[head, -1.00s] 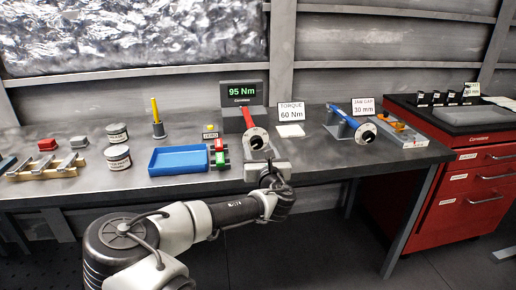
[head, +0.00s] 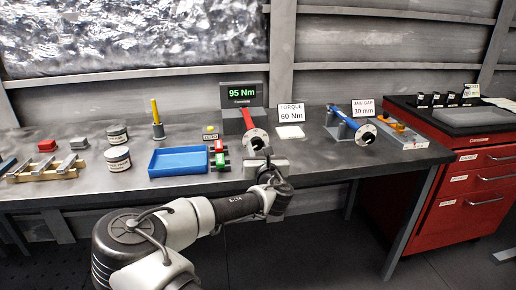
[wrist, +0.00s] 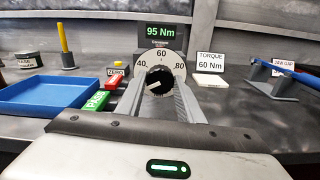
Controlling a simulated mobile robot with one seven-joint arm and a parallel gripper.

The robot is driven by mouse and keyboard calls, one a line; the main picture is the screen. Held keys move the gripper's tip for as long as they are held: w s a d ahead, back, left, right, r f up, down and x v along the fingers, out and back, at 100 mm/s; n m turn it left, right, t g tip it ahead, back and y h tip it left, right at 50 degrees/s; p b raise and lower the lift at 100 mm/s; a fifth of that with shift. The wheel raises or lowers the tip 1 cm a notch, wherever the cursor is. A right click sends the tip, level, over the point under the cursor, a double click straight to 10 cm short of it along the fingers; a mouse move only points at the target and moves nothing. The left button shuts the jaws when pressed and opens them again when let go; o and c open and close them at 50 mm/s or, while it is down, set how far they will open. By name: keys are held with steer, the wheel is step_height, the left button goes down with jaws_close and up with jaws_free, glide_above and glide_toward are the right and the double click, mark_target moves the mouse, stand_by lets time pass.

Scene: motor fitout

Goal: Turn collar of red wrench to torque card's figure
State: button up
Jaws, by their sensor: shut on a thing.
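The red wrench (head: 248,118) lies in its stand on the bench, with its round end dial facing me. In the wrist view the pale dial (wrist: 177,61) carries 40, 60 and 80 around a black collar (wrist: 160,79). A white mark on the collar seems to point to the lower left. My gripper (wrist: 159,90) has a grey finger on each side of the collar and is shut on it. The torque card (head: 291,115) reads "TORQUE 60 Nm". The display (head: 242,92) behind the wrench reads 95 Nm.
A blue tray (head: 178,160) and a green-and-red PASS block (head: 219,156) stand left of the wrench. A yellow button labelled ZERO (head: 210,129) is behind them. A blue tool (head: 343,120) with a "JAW GAP 30 mm" card (head: 363,107) is to the right.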

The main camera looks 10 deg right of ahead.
steer(key=m, duration=0.6)
steer(key=shift+m, duration=0.3)
steer(key=m+b, duration=0.1)
steer(key=m, duration=0.4)
steer(key=shift+b, duration=0.4)
steer(key=m+b, duration=0.3)
steer(key=m, duration=0.3)
steer(key=shift+m, duration=0.3)
steer(key=m+b, duration=0.3)
steer(key=m, duration=0.2)
steer(key=shift+b, duration=0.35)
steer(key=shift+m, duration=0.3)
steer(key=o, duration=1.1)
steer(key=shift+c, duration=0.2)
steer(key=shift+s, duration=0.1)
